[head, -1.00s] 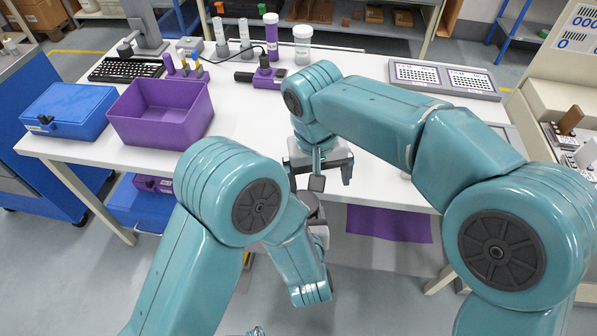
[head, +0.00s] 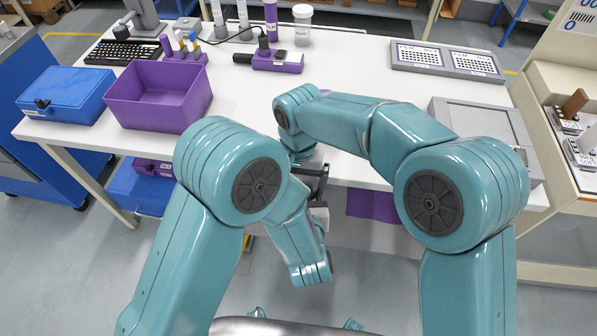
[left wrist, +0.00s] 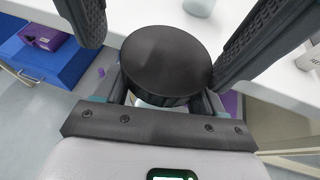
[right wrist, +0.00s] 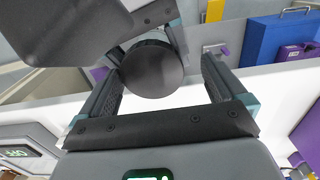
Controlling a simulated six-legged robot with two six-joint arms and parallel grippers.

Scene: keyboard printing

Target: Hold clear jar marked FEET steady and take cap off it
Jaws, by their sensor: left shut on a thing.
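The black round cap (left wrist: 165,62) sits on the jar (left wrist: 158,102), whose pale body barely shows beneath it in the left wrist view. No FEET marking is readable. My left gripper (left wrist: 163,92) is shut on the jar below the cap. My right gripper (right wrist: 163,70) is open, with its fingers spread on either side of the cap. The cap also shows in the right wrist view (right wrist: 151,70), closer to the left finger there, with a gap to the right finger. In the head view both grippers are largely hidden behind my arms near the table's front edge.
The white table (head: 345,85) holds a purple bin (head: 158,118), a blue case (head: 67,95), a keyboard (head: 122,52), a purple device (head: 277,62), a clear white-lidded jar (head: 302,25) and a grey key tray (head: 446,60). A grey flat box (head: 478,118) lies at the right.

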